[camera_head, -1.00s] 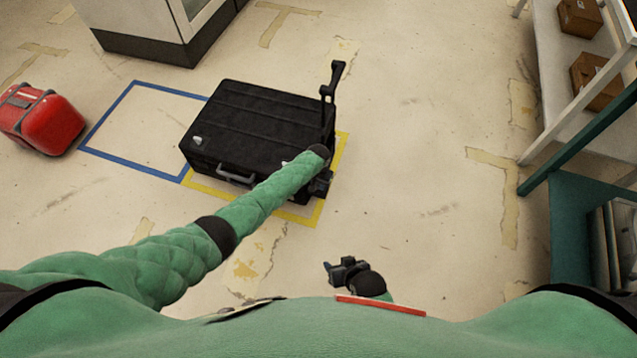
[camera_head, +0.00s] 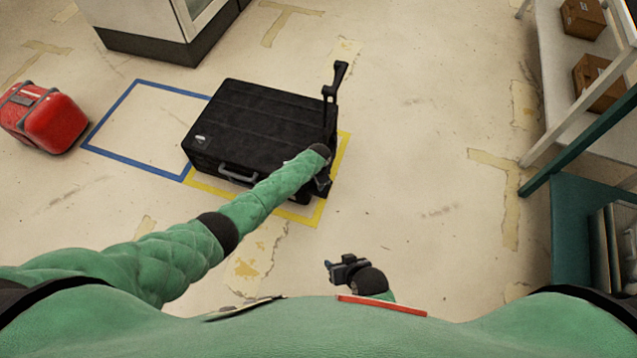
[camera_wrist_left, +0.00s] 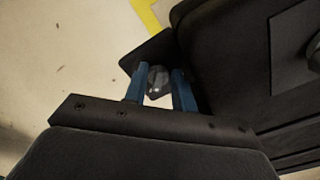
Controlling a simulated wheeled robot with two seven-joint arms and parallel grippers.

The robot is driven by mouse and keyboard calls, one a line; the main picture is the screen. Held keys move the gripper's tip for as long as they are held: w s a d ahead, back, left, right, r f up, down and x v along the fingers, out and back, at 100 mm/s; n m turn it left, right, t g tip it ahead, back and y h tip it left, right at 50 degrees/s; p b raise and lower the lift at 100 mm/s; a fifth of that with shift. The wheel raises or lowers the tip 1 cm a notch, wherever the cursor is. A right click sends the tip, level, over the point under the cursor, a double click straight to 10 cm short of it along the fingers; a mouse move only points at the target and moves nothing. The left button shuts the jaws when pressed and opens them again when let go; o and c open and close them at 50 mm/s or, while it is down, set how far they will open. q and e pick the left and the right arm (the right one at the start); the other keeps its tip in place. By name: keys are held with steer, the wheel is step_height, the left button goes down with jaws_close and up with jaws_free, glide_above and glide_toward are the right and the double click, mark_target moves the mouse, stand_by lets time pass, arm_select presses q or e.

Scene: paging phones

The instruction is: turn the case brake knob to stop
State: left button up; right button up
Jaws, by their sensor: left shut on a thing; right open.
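In the left wrist view, the blue fingers of my left gripper (camera_wrist_left: 162,84) are shut on a small grey knob (camera_wrist_left: 157,82) beside the case's dark side. The knob's marking cannot be read. My right gripper (camera_head: 338,268) is open and empty, low in front of my body, away from the case.
A blue taped outline (camera_head: 118,101) lies left of the case, mostly bare. A red case (camera_head: 45,122) stands at the far left. A cabinet (camera_head: 165,35) is at the back. A shelf with brown boxes (camera_head: 581,18) is at the right. The floor between case and shelf is clear.

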stand_by(0.4)
arm_select(q)
steer(key=o, duration=1)
step_height(320, 180, up, 8)
steer(key=p, duration=0.7)
